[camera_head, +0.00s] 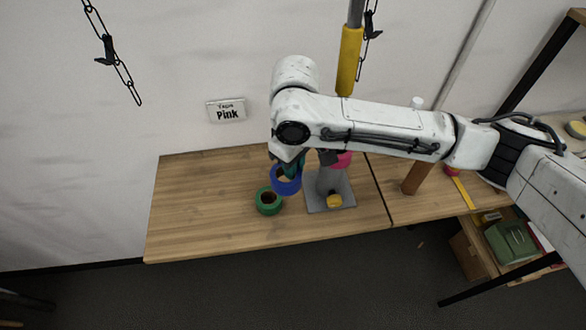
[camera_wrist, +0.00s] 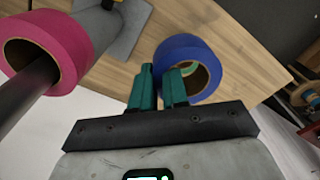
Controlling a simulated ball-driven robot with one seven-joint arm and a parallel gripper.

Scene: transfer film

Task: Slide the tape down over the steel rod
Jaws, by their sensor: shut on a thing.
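My gripper (camera_wrist: 160,85) has its teal fingers closed on the near wall of a blue tape roll (camera_wrist: 192,58), one finger inside the ring and one outside. In the head view the blue roll (camera_head: 286,187) hangs left of the stand. A pink tape roll (camera_wrist: 66,42) has a dark rod (camera_wrist: 25,88) running into its hole. The pink roll also shows in the head view (camera_head: 343,160), partly behind my arm. A grey base plate (camera_head: 318,206) lies on the table beneath. A green tape roll (camera_head: 268,207) lies on the table, partly seen through the blue ring.
A small yellow object (camera_head: 334,201) sits on the plate's front part. A brown post (camera_head: 416,176) stands to the right. The wooden table (camera_head: 195,200) is clear at left. A shelf with a green box (camera_head: 512,240) is at right.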

